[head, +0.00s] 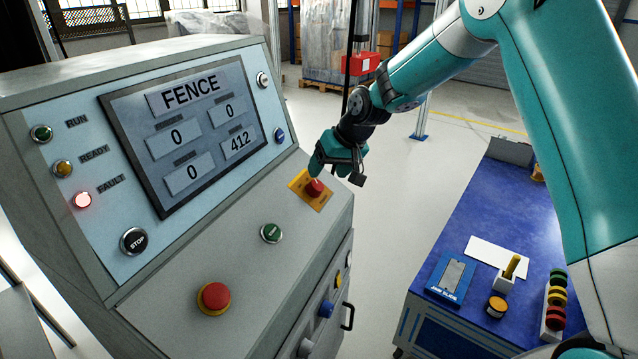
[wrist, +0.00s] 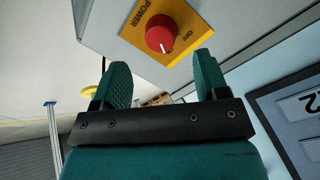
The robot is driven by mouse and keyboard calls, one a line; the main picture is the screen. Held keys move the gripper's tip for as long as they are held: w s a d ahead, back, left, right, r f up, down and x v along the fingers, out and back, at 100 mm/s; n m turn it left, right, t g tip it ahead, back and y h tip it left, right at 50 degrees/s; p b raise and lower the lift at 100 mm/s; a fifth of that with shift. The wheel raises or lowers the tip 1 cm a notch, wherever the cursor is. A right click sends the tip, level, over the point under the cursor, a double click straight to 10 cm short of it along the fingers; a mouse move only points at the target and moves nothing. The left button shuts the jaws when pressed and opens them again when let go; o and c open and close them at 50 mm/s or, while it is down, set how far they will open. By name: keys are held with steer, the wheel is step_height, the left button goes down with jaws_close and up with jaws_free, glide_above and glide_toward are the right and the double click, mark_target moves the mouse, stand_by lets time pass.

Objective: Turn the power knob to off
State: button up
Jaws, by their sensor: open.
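The power knob (head: 314,187) is a red rotary knob on a yellow plate (head: 299,184), on the sloped panel of the grey console. In the wrist view the knob (wrist: 161,33) shows a white mark on its lower edge; the yellow plate (wrist: 187,45) reads POWER and OFF. The mark points roughly between the plate's bottom and the OFF label. My gripper (wrist: 163,75) is open and empty, its two teal fingers pointing toward the knob and apart from it. In the head view my gripper (head: 322,174) is at the knob's upper side; its fingertips are partly hidden.
The console screen (head: 186,130) reads FENCE, and the red FAULT lamp (head: 82,200) is lit. A blue workbench (head: 470,215) with small items stands at the right.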

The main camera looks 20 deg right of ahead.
mark_target(318, 185)
steer(key=x, duration=0.6)
steer(key=c, duration=0.9)
steer(key=shift+n, duration=0.4)
steer(key=n+b, duration=0.3)
steer(key=n, duration=0.2)
steer(key=shift+f+t, duration=0.1)
steer(key=shift+t, duration=0.2)
steer(key=n+b, duration=0.3)
steer(key=n, duration=0.2)
steer(key=shift+d+n+t+b, duration=0.1)
steer(key=shift+n+t+b, duration=0.2)
steer(key=shift+n, duration=0.1)
